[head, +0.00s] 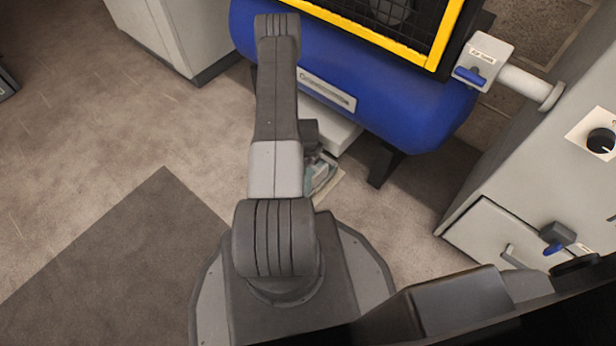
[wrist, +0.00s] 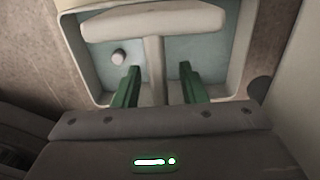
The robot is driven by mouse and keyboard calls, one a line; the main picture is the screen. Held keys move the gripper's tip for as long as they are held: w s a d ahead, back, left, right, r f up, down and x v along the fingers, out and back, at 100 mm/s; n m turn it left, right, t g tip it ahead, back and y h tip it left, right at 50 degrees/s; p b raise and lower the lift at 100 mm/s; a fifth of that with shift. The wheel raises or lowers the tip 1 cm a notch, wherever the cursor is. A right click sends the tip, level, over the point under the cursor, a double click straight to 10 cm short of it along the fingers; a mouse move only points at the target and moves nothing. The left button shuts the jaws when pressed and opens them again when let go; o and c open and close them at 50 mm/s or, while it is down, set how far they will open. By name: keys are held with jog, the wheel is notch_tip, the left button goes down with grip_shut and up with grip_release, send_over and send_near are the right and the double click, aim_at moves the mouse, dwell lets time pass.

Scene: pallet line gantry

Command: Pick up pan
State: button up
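The pan (wrist: 243,45) is a shallow tray with a cream rim and a pale teal inside, seen from above in the wrist view. A cream T-shaped piece, with a wide bar (wrist: 150,22) and a narrow stem, lies over its middle. A small pale round piece (wrist: 118,57) shows inside. My gripper (wrist: 157,72) is open, with its green fingers on either side of the stem and a visible gap at each side. I cannot tell how far above the pan the fingertips are. In the head view the pan (head: 322,178) is mostly hidden behind my arm.
A blue tank (head: 420,112) with a yellow-framed grille stands just behind the pan, with a dark foot (head: 384,165) to the right. A grey cabinet (head: 500,232) with knobs and levers is at the right. The floor (head: 90,130) to the left is clear.

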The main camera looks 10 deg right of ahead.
grip_shut()
jog(key=shift+r, duration=0.1)
